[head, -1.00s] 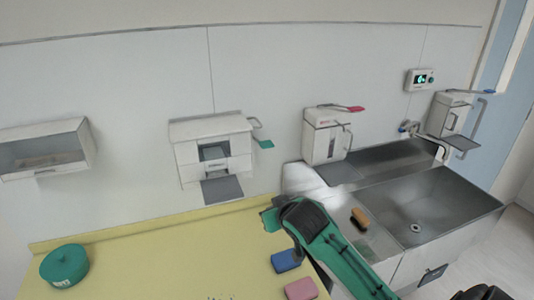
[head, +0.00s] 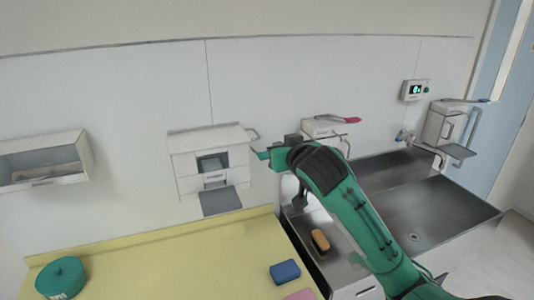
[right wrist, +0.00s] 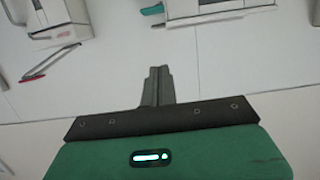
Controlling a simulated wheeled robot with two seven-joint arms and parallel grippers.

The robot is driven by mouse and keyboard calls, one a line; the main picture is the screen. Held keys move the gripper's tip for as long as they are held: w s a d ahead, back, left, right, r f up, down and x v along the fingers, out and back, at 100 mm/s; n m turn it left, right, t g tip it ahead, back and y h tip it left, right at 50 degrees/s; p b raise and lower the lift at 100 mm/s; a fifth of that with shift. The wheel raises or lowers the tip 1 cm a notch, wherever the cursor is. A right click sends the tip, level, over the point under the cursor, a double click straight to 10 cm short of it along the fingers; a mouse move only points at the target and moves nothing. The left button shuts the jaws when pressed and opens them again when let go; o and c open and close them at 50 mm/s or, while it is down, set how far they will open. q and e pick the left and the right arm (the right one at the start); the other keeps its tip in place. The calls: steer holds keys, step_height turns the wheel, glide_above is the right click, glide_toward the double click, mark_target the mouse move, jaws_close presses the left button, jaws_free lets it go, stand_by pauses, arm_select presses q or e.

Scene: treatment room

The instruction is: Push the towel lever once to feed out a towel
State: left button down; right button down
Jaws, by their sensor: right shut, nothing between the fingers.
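The white towel dispenser (head: 188,165) hangs on the wall left of centre in the head view, with a grey flap below it. Its lever (head: 252,134) sticks out at its right side. The lever's green pad shows at the top of the right wrist view (right wrist: 152,9). My right gripper (head: 278,157) is just right of the lever in the head view, where it overlaps the pad area, so contact is unclear. Its dark fingers (right wrist: 158,70) are shut and empty, apart from the pad in the wrist view. My left gripper is out of view.
The yellow counter (head: 150,255) holds a green tub (head: 62,278) and a blue block (head: 285,271).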

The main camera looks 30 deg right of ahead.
steer(key=w+d+f+p, duration=0.2)
steer(key=w+f+p, duration=0.4)
steer(key=w, duration=0.3)
steer(key=shift+w+f+p, duration=0.15)
steer(key=shift+f+p, duration=0.1)
steer(key=shift+p, duration=0.05)
steer(key=shift+d, duration=0.1)
